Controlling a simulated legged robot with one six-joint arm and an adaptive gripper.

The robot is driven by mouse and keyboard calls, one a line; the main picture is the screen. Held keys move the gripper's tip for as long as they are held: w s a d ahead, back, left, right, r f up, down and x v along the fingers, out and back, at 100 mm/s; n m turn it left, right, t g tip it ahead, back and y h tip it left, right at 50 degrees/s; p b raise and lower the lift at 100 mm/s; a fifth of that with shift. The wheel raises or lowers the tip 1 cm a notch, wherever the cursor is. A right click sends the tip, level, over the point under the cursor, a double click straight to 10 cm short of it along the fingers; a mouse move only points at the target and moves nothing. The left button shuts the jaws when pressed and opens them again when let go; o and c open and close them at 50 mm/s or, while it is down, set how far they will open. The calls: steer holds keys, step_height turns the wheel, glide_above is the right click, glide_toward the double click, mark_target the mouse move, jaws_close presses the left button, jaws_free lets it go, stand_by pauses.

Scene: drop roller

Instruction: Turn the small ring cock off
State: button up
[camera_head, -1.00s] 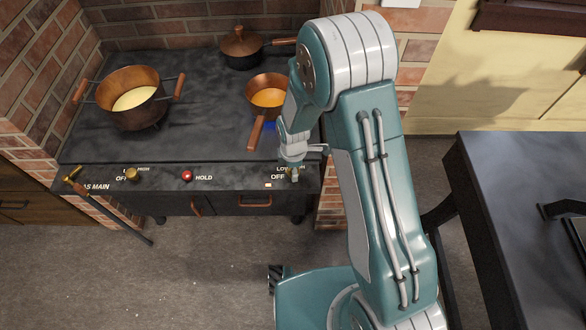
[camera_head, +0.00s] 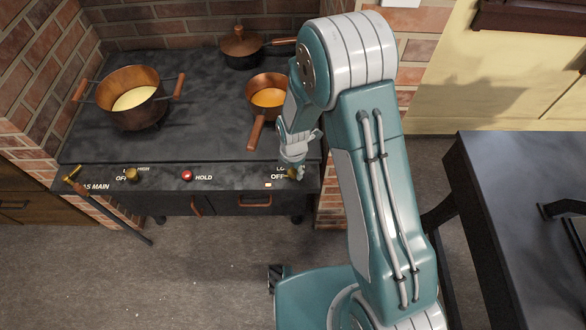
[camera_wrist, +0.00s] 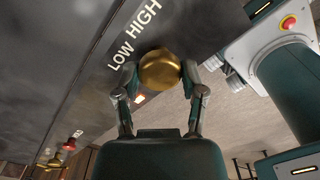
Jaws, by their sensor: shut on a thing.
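The small ring cock is a round brass knob (camera_wrist: 160,68) on the stove's front panel, beside the LOW and HIGH lettering. In the head view the knob (camera_head: 291,174) shows at the right end of the panel, partly covered by my gripper (camera_head: 299,170). In the wrist view my gripper's two fingers stand on either side of the knob, shut on it. The exact finger contact and the knob's pointer direction are hard to make out. The small copper pan (camera_head: 267,97) with orange contents sits above on the stove top. No flame shows under it.
Another brass knob (camera_head: 132,174), a red HOLD button (camera_head: 187,175) and a brass gas main lever (camera_head: 72,176) lie left along the panel. A large copper pot (camera_head: 130,97) and a lidded pot (camera_head: 241,47) stand on the stove. A dark table (camera_head: 520,200) stands right.

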steer(key=shift+w, duration=0.15)
steer(key=o, duration=1.2)
steer(key=shift+c, duration=0.2)
step_height(320, 180, up, 12)
steer(key=s+d+r+m+t, duration=0.1)
steer(key=s+d+r+m, duration=0.2)
steer(key=r+m, duration=0.4)
steer(key=s+d+r+m+t, duration=0.25)
steer(key=d+r+m, duration=0.2)
steer(key=r, duration=0.45)
steer(key=s+d+r+m+t, duration=0.1)
steer(key=s+d+r+m, duration=0.1)
steer(key=s+r+m, duration=0.2)
steer(key=s+d+r+m+t, duration=0.1)
steer(key=s+d+r+m, duration=0.2)
steer(key=s+m, duration=0.6)
steer(key=shift+s+r+m, duration=0.35)
steer(key=shift+m, duration=0.7)
